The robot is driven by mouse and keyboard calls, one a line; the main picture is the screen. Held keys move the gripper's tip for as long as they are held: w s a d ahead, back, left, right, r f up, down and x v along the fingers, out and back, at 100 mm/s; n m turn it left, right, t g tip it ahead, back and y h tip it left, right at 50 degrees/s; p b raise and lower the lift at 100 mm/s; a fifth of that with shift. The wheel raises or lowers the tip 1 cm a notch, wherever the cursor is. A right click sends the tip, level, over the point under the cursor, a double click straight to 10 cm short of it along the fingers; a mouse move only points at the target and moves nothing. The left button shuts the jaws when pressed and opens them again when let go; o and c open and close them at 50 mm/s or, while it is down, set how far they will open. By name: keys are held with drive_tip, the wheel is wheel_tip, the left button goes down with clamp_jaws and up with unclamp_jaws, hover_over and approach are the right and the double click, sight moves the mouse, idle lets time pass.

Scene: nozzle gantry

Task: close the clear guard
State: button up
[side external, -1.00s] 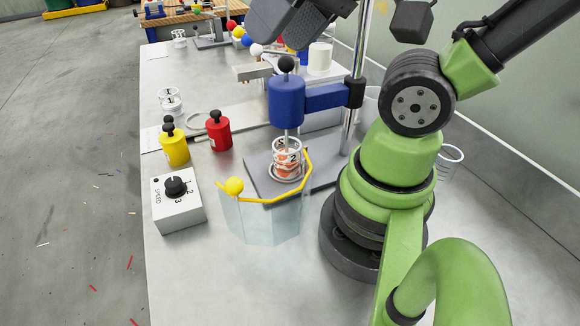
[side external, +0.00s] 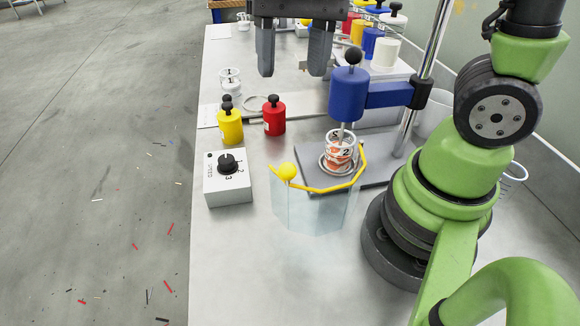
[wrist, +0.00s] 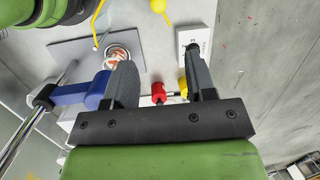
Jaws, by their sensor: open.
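The clear guard (side external: 315,208) is a transparent curved panel with a yellow top rim and a yellow ball knob (side external: 287,172). In the side view it stands on the near side of the nozzle station, beside a clear cup (side external: 341,150) with orange pieces. The guard is swung to the near side, not around the cup's far side. In the wrist view the yellow knob (wrist: 158,6) shows at the top edge. My gripper (side external: 293,72) is open and empty, above the bench beyond the guard, left of the blue nozzle head (side external: 348,94). It also shows in the wrist view (wrist: 160,70).
A white speed dial box (side external: 228,190) stands left of the guard. Yellow (side external: 230,126) and red (side external: 274,118) bottles stand behind it. A metal post (side external: 428,60) rises at right. The bench front is clear.

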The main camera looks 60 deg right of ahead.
sight(287, 171)
drive_tip(key=a+f+g, duration=0.1)
drive_tip(key=f, duration=0.3)
drive_tip(key=s+a+f+m+g, duration=0.1)
drive_tip(key=f, duration=0.4)
drive_tip(key=a+f+m+g, duration=0.1)
drive_tip(key=f, duration=0.3)
drive_tip(key=shift+s+a+f+g, duration=0.4)
clamp_jaws()
